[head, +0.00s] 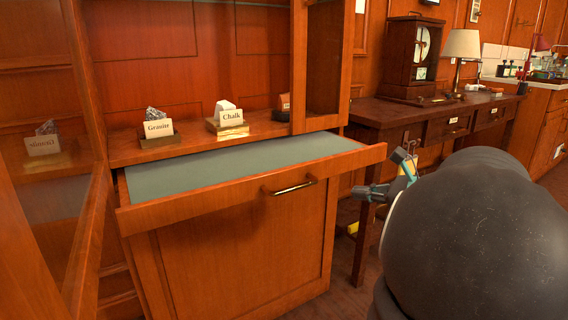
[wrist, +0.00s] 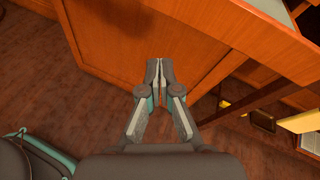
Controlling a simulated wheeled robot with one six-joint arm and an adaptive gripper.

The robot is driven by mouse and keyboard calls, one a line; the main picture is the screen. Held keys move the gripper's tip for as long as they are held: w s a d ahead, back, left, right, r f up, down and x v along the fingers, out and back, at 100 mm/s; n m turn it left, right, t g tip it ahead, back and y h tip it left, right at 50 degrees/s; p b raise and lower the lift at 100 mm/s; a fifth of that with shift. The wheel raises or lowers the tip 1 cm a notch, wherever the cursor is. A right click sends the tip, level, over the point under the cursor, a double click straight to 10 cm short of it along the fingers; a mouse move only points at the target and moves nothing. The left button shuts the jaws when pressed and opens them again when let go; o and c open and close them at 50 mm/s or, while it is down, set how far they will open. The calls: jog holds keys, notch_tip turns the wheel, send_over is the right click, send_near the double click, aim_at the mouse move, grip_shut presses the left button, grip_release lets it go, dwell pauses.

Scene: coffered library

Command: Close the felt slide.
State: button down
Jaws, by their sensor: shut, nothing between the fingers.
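The felt slide (head: 235,168) is a pull-out board with a grey-green felt top and a wooden front. In the head view it juts out of the cabinet below the display shelf, with felt showing along its full width. A brass handle (head: 290,187) is on its front. A bit of the felt slide also shows at the top of the wrist view (wrist: 280,12). My gripper (head: 382,180) is just right of the slide's right front corner, apart from the handle. In the wrist view my gripper (wrist: 156,68) has its fingers together and empty, in front of wooden panelling.
Mineral samples with "Granite" (head: 158,128) and "Chalk" (head: 232,115) cards stand on the shelf behind the slide. An open glazed door (head: 60,190) is at the left. A dark desk (head: 440,116) with a clock case and lamp (head: 462,46) stands at the right.

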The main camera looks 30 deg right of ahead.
aim_at(367, 157)
jog(key=s+d+r+m+t+h, duration=0.1)
jog(key=s+d+m+t+h, duration=0.15)
jog(key=d, duration=0.35)
jog(key=s+d+r+m+t+h, duration=0.1)
jog(key=s+d+m+t, duration=0.2)
jog(key=d, duration=0.4)
jog(key=shift+m+g, duration=0.45)
jog(key=shift+m, duration=0.1)
jog(key=w, duration=0.4)
jog(key=w+a+b, duration=0.1)
jog(key=w, duration=0.4)
jog(key=w+b, duration=0.1)
jog(key=w, duration=0.4)
jog(key=shift+w+a+r, duration=0.1)
jog(key=shift+a+r, duration=0.05)
jog(key=shift+r, duration=0.05)
